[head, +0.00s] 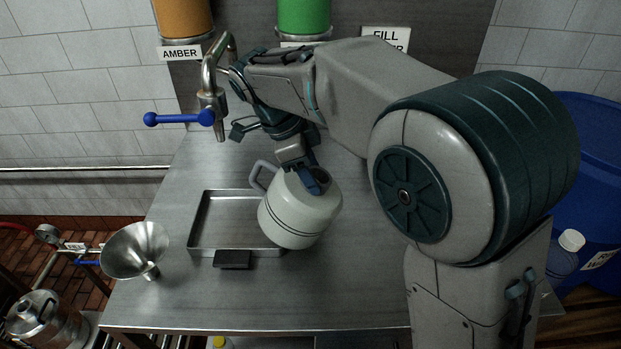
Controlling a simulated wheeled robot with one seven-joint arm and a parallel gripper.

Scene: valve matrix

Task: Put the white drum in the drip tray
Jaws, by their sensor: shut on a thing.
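The white drum (296,214) is a squat pale container with a side handle and a dark top opening. My gripper (318,184) is shut on the drum at its top rim and holds it tilted. The drip tray (220,205) is a shallow square metal tray with a dark front tab, lying on the steel bench. The drum overlaps the tray's right side in the head view and hides that part. I cannot tell whether the drum touches the tray.
A tap with a blue lever (180,118) hangs behind the tray, left of my arm. A metal funnel (135,250) is at the bench's left edge. Amber (183,18) and green (304,15) containers stand at the back. The bench front (270,300) is clear. A blue barrel (590,150) stands right.

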